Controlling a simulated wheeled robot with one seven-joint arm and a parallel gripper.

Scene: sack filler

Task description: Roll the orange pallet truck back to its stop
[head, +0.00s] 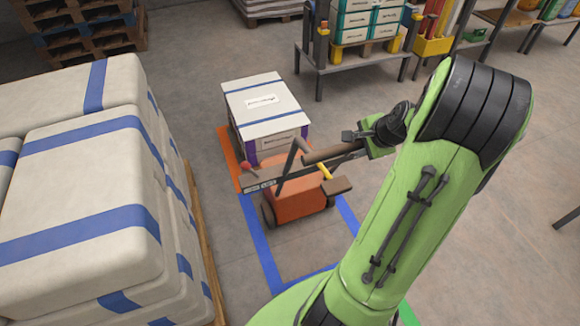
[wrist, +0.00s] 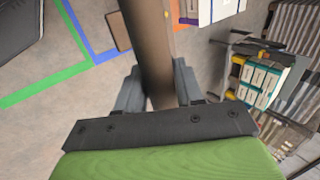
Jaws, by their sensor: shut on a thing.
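The orange pallet truck (head: 300,199) stands on the floor in the middle of the head view, its dark wheels down. A brown handle bar (head: 322,153) rises from it on a dark arm. My gripper (head: 353,146) is shut around this bar near its right end. In the wrist view the brown bar (wrist: 154,45) runs between the two grey fingers of my gripper (wrist: 158,92). A white load with blue bands (head: 263,103) sits beyond the truck body, seemingly on its forks, which are hidden. I cannot make out the stop.
Stacked white sacks with blue bands (head: 85,190) stand close on the left. Blue floor lines (head: 262,250) and an orange strip (head: 229,155) surround the truck. A grey bench with boxes (head: 345,65) stands behind. The floor near the truck's front is clear.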

